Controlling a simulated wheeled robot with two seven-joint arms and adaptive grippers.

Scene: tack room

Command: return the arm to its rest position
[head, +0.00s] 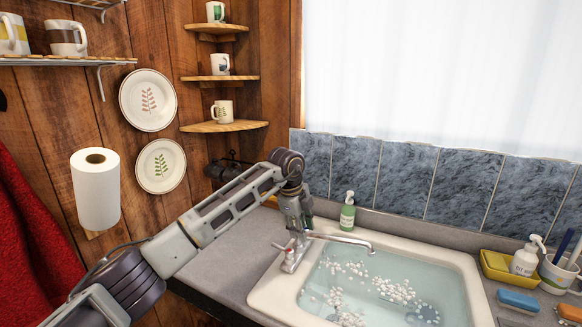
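My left arm (232,205) comes in from the lower left and reaches over the counter to a joint above the back left corner of the sink. From that joint my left gripper (298,222) hangs down, empty as far as I can see, just above and behind the faucet (330,240) in this view. Its fingertips are small and overlap the faucet, so I cannot tell whether they are open or whether they touch it. My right arm and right gripper are not in view.
A white sink (462,262) holds water with foam. A green soap bottle (348,213) stands behind it. A yellow tray (497,268), sponge (518,301) and brush cup (556,276) are at right. A paper towel roll (97,192) and corner shelves (222,127) with mugs flank the arm.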

